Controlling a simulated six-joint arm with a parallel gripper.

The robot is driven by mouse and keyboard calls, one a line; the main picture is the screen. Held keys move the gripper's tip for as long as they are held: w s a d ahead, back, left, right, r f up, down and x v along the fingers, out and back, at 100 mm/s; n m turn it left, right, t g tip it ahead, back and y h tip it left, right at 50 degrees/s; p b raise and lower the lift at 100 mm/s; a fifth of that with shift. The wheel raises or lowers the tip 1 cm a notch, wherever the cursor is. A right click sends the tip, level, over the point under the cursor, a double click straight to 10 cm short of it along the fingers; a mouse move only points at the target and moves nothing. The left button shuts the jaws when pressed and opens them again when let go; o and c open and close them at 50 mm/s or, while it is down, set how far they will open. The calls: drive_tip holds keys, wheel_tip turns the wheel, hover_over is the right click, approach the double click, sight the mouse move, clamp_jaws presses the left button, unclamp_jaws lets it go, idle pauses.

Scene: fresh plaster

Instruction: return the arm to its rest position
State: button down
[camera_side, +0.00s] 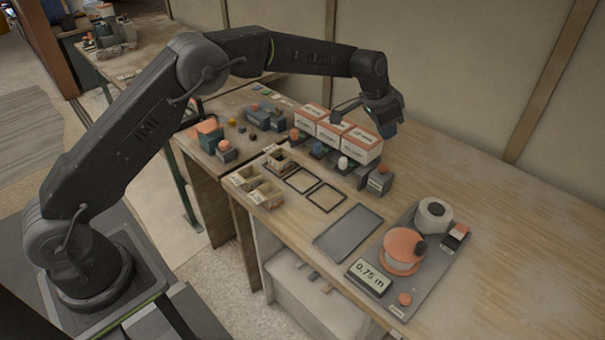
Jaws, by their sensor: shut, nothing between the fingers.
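My gripper (387,123) hangs at the end of my arm at the upper right of the side view, in front of the rear boxes. Its jaws are shut with nothing visible in them, though the fingertips are small and dark here. My arm rises from its base at the lower left, bends at a high elbow and reaches right over the wooden workbench (470,190). A row of white and orange boxes (322,129) stands along the back, and the gripper overlaps the rightmost one in the picture. I cannot tell whether they touch.
Small bins (267,195), black square frames (326,197) and a grey mat (348,232) lie on the bench. An orange-topped spool (403,246), white roll (433,214) and display reading 0.75 m (369,278) sit front right. The bench's right side is clear; a wall (460,60) stands behind.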

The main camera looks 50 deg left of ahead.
drive_tip(key=s+a+r+n+y, duration=0.1)
drive_tip(key=s+a+r+n, duration=0.15)
drive_tip(key=s+r, duration=0.65)
drive_tip(key=s+a+r+n, duration=0.1)
drive_tip(key=s+a+r, duration=0.3)
drive_tip(key=s+r, duration=0.55)
drive_tip(key=s+a+f+n, duration=0.1)
drive_tip(key=s+a+f, duration=0.1)
drive_tip(key=s, duration=1)
drive_tip(key=s+a+f+n+t+y, duration=0.1)
drive_tip(key=s+f, duration=0.3)
drive_tip(key=s, duration=0.8)
drive_tip(key=shift+s+a+f+t, duration=0.2)
drive_tip(key=shift+a+t, duration=0.1)
drive_tip(key=shift+a, duration=0.25)
